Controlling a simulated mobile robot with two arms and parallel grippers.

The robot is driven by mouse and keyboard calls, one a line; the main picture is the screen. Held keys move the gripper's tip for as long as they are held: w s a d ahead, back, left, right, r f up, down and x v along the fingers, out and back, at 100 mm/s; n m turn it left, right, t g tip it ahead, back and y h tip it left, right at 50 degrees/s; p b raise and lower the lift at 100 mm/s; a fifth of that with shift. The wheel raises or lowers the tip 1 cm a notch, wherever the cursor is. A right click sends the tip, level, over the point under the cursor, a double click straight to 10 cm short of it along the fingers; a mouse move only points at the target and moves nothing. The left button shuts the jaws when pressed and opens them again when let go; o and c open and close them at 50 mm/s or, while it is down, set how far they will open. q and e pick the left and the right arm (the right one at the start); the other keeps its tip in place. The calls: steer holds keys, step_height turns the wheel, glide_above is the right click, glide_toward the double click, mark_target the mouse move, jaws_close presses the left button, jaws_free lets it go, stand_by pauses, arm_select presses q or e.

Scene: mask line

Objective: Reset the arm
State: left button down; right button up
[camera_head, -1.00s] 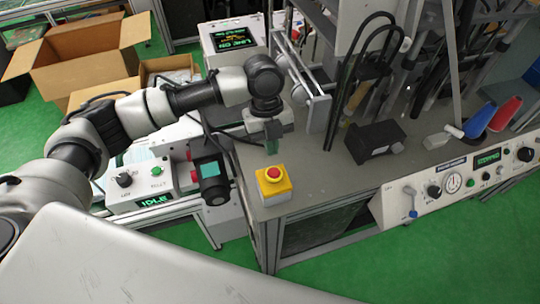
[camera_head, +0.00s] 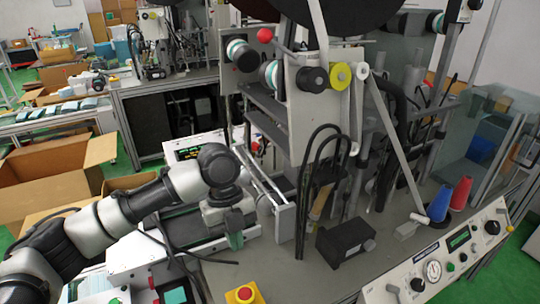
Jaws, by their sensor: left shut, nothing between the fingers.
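My left arm, grey with black joints, comes in from the left. Its left gripper (camera_head: 234,240) hangs pointing down over the near left end of the machine table (camera_head: 290,272). The fingers look shut, with nothing seen between them. The gripper is above and slightly behind the yellow box with a red button (camera_head: 245,295), apart from it. The lower part of that box is cut off by the bottom edge of the view. My right gripper is out of view.
The mask machine (camera_head: 305,110) with rollers and posts stands right of the gripper. A black box (camera_head: 345,240), a blue cone (camera_head: 440,200) and a red cone (camera_head: 461,194) stand on the table. Open cardboard boxes (camera_head: 50,175) are at the left. A control panel (camera_head: 440,262) lines the front right.

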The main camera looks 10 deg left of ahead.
arm_select(q)
steer(key=s+d+f+n+t+h, duration=0.35)
steer(key=s+d+f+n, duration=0.25)
steer(key=s+f+n, duration=0.55)
steer(key=s+a+f+n+t+y, duration=0.1)
steer(key=s+a+f+n+y, duration=0.2)
steer(key=s+a+n, duration=0.4)
steer(key=s+a+f+n+t+y, duration=0.2)
steer(key=s+a+n, duration=0.2)
steer(key=a+n, duration=0.4)
step_height(320, 180, down, 28)
steer(key=s+d+f+g+b, duration=0.1)
steer(key=g+b, duration=0.1)
steer(key=s+a+f, duration=0.2)
steer(key=s+f, duration=1.3)
steer(key=s, duration=0.1)
steer(key=shift+a+f+g+b, duration=0.25)
steer(key=shift+f+g+b, duration=0.05)
steer(key=shift+f+g, duration=0.15)
steer(key=shift+y, duration=0.25)
